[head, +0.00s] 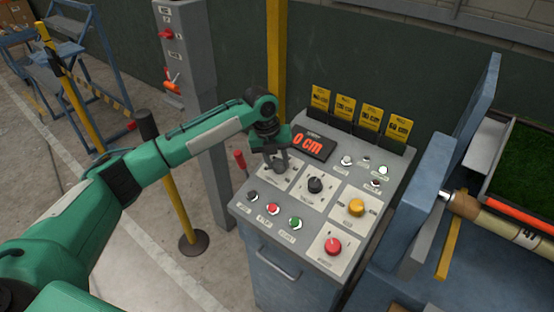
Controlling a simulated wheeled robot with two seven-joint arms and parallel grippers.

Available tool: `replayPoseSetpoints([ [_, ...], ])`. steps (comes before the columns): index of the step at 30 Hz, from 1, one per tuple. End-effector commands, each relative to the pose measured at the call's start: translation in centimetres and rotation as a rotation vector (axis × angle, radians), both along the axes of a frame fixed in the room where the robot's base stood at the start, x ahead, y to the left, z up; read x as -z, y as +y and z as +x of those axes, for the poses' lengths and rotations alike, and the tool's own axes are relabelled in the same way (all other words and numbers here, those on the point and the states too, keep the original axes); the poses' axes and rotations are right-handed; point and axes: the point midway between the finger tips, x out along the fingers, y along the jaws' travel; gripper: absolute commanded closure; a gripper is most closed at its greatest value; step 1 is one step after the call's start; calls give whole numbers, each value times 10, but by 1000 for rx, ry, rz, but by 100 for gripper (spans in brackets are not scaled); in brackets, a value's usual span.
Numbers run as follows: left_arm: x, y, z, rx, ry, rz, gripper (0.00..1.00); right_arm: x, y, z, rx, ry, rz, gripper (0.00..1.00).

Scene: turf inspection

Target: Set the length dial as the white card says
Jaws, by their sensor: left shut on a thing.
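My left gripper (279,160) reaches down onto the upper-left plate of the grey control console and is shut on the dial there, which I take as the length dial. The gripper mostly hides this dial, and its plate (266,177) has lettering too small to read. Right behind it, the display (313,144) shows "0 cm" in red. Several yellow cards (344,106) stand along the console's back edge, with print too small to read. I cannot make out a white card. My right gripper is out of view.
Close to the gripper are a black knob (315,185), a yellow knob (355,207) and a red knob (333,246). Small buttons (273,209) line the left front. A blue machine (425,200) with a turf roll stands right. A yellow post (276,60) rises behind.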

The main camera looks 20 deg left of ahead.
Motion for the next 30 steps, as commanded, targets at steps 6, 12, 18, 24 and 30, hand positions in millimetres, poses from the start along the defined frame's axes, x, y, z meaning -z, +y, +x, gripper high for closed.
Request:
replayPoseSetpoints([
  [6, -1, 1, 0, -40, 5, -13, 89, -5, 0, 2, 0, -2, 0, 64],
  [12, -2, 2, 0, -144, 20, -50, 89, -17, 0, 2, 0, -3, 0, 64],
  [18, -3, 3, -1, -309, 40, -105, 89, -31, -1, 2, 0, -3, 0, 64],
  [24, -2, 4, -2, -487, 62, -166, 89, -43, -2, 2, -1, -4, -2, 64],
  [30, -1, 4, -2, -659, 82, -225, 89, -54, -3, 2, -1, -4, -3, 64],
])
